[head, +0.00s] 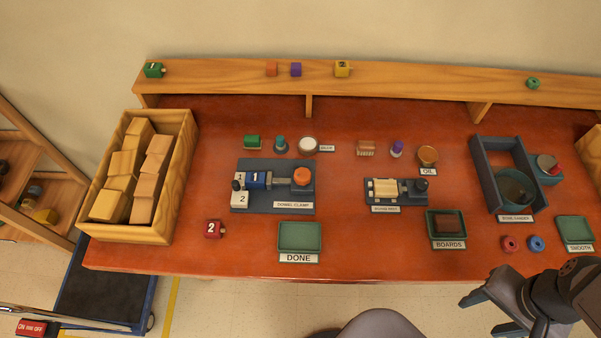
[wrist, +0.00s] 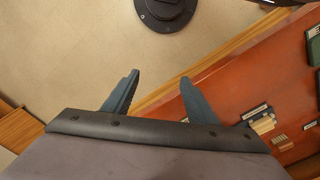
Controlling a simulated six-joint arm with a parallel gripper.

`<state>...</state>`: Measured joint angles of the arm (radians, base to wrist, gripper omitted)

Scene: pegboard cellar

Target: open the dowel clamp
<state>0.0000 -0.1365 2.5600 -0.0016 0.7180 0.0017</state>
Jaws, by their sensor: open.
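The dowel clamp (head: 275,205) is a dark blue-grey base on the red bench, left of centre in the head view, with a label at its front. It carries an orange round knob (head: 302,176) at its right end and a grey rod. A blue piece marked 1 (head: 258,180) sits at the rod's left; I cannot tell how tightly it is held. White plates marked 1 and 2 (head: 241,199) are at the left, with a small dark knob. My gripper (head: 488,314) is open and empty, far right of the clamp, off the bench's front edge; its fingers show in the wrist view (wrist: 159,78).
A wooden crate of blocks (head: 186,155) stands left of the clamp. A red cube marked 2 (head: 213,229) and the DONE tray (head: 300,251) lie in front. A board press (head: 397,200) and BOARDS tray (head: 431,231) are to the right. A stool (head: 381,325) stands before the bench.

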